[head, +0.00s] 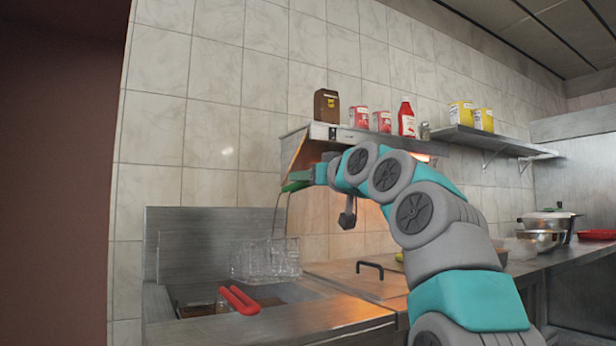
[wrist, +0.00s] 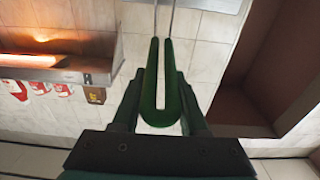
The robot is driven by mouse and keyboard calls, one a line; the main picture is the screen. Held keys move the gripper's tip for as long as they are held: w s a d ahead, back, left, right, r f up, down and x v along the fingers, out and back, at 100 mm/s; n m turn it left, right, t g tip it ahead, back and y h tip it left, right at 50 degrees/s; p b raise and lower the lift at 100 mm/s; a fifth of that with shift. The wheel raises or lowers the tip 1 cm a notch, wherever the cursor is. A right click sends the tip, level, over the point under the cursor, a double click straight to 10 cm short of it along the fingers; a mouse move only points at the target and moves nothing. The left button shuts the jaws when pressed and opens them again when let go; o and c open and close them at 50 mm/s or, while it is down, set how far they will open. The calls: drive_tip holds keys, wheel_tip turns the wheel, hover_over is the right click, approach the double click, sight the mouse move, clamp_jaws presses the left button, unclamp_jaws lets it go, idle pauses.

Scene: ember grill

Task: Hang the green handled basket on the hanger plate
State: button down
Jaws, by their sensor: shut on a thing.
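My gripper (head: 303,178) is shut on the green handle (head: 294,187) of the wire basket (head: 264,259). In the wrist view the U-shaped green handle (wrist: 160,118) lies between the two fingers of my gripper (wrist: 160,92), with its wires running out at the top. In the head view the basket hangs below and left of my gripper, above the fryer. A steel back panel (head: 205,232), seemingly the hanger plate, stands behind the fryer. Its hooks cannot be made out, and whether the basket touches it cannot be told.
A red handle (head: 239,300) sticks up from the fryer well (head: 195,293). A lid with a black handle (head: 369,268) lies to its right. A glowing heater hood (head: 325,134) is close behind my gripper, with a brown box (head: 326,105) and sauce containers on top.

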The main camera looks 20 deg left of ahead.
drive_tip(key=shift+a+f+b, duration=0.1)
drive_tip(key=shift+f+b, duration=0.4)
drive_tip(key=shift+f, duration=0.25)
drive_tip(key=shift+c, duration=1.8)
unclamp_jaws()
drive_tip(key=b+v, duration=0.3)
drive_tip(key=v, duration=0.4)
drive_tip(key=shift+s+d, duration=0.15)
drive_tip(key=shift+d, duration=0.2)
